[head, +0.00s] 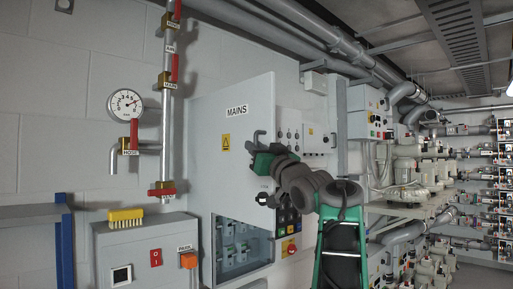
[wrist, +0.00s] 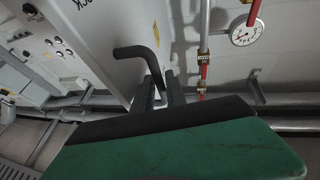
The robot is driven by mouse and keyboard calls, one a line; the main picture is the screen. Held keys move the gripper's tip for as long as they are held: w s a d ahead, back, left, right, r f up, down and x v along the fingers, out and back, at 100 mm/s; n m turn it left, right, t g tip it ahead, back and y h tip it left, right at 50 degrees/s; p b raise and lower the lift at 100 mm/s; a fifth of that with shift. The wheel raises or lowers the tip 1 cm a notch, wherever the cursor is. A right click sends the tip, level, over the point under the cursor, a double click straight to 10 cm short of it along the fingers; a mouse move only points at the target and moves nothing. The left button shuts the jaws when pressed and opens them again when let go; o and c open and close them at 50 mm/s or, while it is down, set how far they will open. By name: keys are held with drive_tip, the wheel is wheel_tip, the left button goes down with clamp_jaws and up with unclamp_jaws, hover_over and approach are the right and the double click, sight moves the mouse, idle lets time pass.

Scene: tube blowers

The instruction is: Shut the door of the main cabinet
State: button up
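The main cabinet's grey door (head: 205,150), marked MAINS, carries a yellow warning sign. Its right edge appears to stand out from the wall, so the door looks partly open. My gripper (head: 257,168) is at the door's right edge, in front of the cabinet. In the wrist view a bent black handle (wrist: 130,51) sticks out by the pale panel's edge. My gripper's fingers (wrist: 160,92) are at the handle's lower end, close on either side of it. Contact and grip are unclear.
A grey control box (head: 140,255) with a yellow brush (head: 126,218) on top stands at the left. Vertical pipes with red valve handles (head: 162,192) and a round gauge (head: 125,103) are on the wall. Pumps and pipework (head: 410,175) crowd the right side.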

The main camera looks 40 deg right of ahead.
clamp_jaws()
idle(1.1)
drive_tip(key=shift+d, duration=0.15)
